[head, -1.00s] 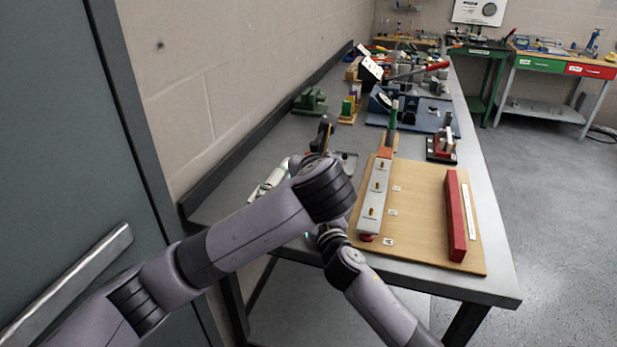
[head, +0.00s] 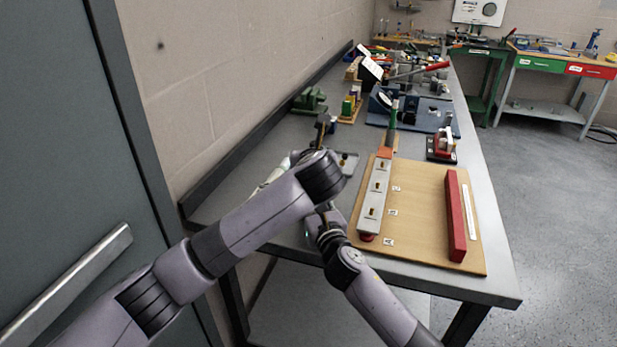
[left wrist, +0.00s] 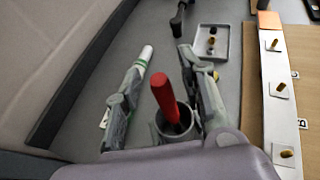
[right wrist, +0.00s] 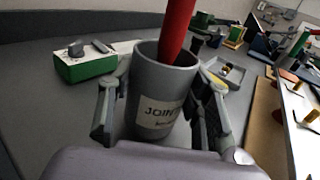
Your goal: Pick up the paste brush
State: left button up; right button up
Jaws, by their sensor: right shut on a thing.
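The paste brush shows as a red handle (left wrist: 166,98) standing up out of a grey pot (left wrist: 176,126) in the left wrist view. In the right wrist view the red handle (right wrist: 177,30) rises from the same pot (right wrist: 163,85), which has a "JOINT" label. Its bristle end is hidden inside the pot. My left gripper (left wrist: 162,72) is open, its fingers on either side of the handle and apart from it. My right gripper (right wrist: 163,98) is shut around the pot. In the head view my left arm hides the brush and pot.
A green and white box (right wrist: 90,65) stands behind the pot. A small grey tray (left wrist: 208,42) lies past the left gripper. A wooden board (head: 420,205) with a terminal strip and a red bar (head: 454,215) is to the right. The wall runs along the left.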

pick_arm(q)
grip_shut()
dwell(0.3)
notch_tip(320, 180, up, 10)
jog(key=shift+r, duration=0.1)
pick_arm(e)
jog(key=o, duration=1.4)
